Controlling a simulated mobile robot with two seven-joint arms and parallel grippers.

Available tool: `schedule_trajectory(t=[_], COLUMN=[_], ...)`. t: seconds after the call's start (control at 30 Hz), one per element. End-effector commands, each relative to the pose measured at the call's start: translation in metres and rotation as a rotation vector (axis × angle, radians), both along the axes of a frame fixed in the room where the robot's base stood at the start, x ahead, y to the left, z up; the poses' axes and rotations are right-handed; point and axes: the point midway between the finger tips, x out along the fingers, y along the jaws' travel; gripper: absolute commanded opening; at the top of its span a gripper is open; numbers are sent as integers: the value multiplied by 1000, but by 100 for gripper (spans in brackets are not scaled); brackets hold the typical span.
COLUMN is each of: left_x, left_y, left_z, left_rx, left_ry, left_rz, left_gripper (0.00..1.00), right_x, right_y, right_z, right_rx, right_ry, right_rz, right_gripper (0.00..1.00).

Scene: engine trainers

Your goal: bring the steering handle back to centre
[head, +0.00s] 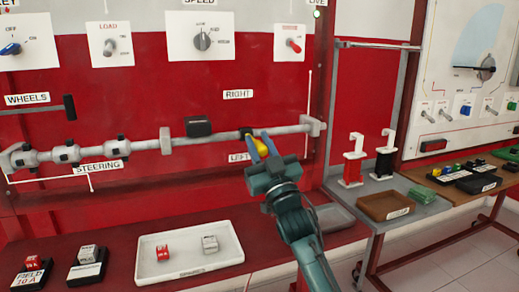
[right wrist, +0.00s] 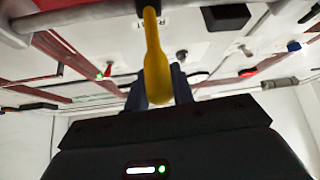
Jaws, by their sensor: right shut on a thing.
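The yellow steering handle (head: 264,149) comes off a dark hub on the grey steering bar (head: 222,138), near the bar's right end. It sticks out toward me and a little down to the right, between the RIGHT label (head: 238,94) above and the LEFT label (head: 239,157) below. My right gripper (head: 263,152) is shut on the handle, its fingers hiding part of it. In the right wrist view the handle (right wrist: 156,60) runs from the bar down between the dark fingers (right wrist: 158,88). My left gripper is not in view.
A black block (head: 199,126) sits on the bar left of the handle. A white tray (head: 150,275) with a red and a white piece lies on the red ledge below. A grey side table (head: 375,187) with red and black posts stands at right.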

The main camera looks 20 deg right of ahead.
Motion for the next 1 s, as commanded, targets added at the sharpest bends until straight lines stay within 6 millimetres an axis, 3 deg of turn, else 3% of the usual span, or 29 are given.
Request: schedule_trajectory(t=[0.27,0.3,0.53,0.83,1.0], left_x=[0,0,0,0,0], left_y=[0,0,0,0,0], left_z=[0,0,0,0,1], left_rx=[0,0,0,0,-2], left_ry=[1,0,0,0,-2], left_rz=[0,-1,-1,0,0], left_gripper=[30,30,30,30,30], right_x=[0,0,0,-3,-22], right_y=[0,0,0,0,-3], right_z=[1,1,1,-2,-16], right_rx=[-1,-1,-1,0,-1], right_ry=[-1,-1,0,1,3], right_rz=[-2,-2,-1,0,-1], right_gripper=[0,27,46,46,46])
